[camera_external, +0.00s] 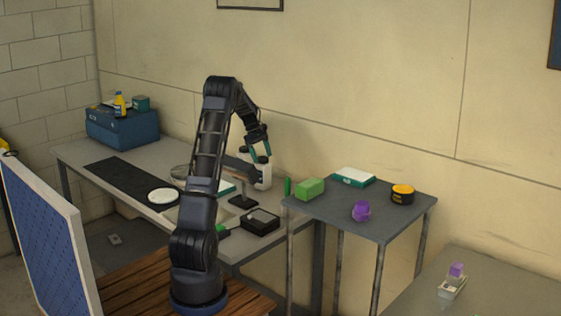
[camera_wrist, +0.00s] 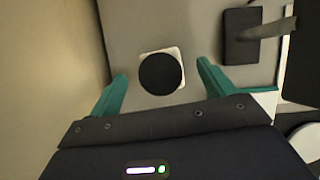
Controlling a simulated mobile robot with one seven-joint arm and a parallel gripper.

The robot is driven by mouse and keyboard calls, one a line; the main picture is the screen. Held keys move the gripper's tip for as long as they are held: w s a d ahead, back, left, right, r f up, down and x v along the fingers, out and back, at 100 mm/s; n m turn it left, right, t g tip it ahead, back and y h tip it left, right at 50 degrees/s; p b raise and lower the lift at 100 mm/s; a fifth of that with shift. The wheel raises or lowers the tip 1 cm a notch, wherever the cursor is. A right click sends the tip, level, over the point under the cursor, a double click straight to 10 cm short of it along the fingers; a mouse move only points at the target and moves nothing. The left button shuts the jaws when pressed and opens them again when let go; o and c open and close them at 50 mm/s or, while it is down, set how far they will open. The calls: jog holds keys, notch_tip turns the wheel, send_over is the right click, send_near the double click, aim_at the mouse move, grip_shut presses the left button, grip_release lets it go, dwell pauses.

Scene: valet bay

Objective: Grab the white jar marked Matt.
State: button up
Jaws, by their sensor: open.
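A white jar (camera_external: 264,178) with a dark lid stands upright on the long grey workbench near the wall. In the wrist view the jar (camera_wrist: 181,54) is seen from above, its round black lid covering most of its white body. No marking can be read on it. My gripper (camera_external: 258,146) is just above the jar in the external view, pointing down. In the wrist view my gripper (camera_wrist: 162,68) is open, with one teal finger on each side of the jar and visible gaps between. It holds nothing.
A lamp-like stand on a dark base (camera_wrist: 241,38) is beside the jar. The wall (camera_wrist: 50,70) runs close on the other side. A black tray (camera_external: 260,221) sits at the bench's front edge. A side table with a green block (camera_external: 310,189) stands to the right.

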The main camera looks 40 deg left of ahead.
aim_at(263, 173)
jog(key=shift+a+x, duration=0.15)
jog(key=shift+x, duration=1.05)
jog(key=shift+a+x, duration=0.15)
jog(key=shift+x, duration=1)
jog(key=shift+f, duration=0.1)
jog(key=c, duration=1.7)
grip_shut()
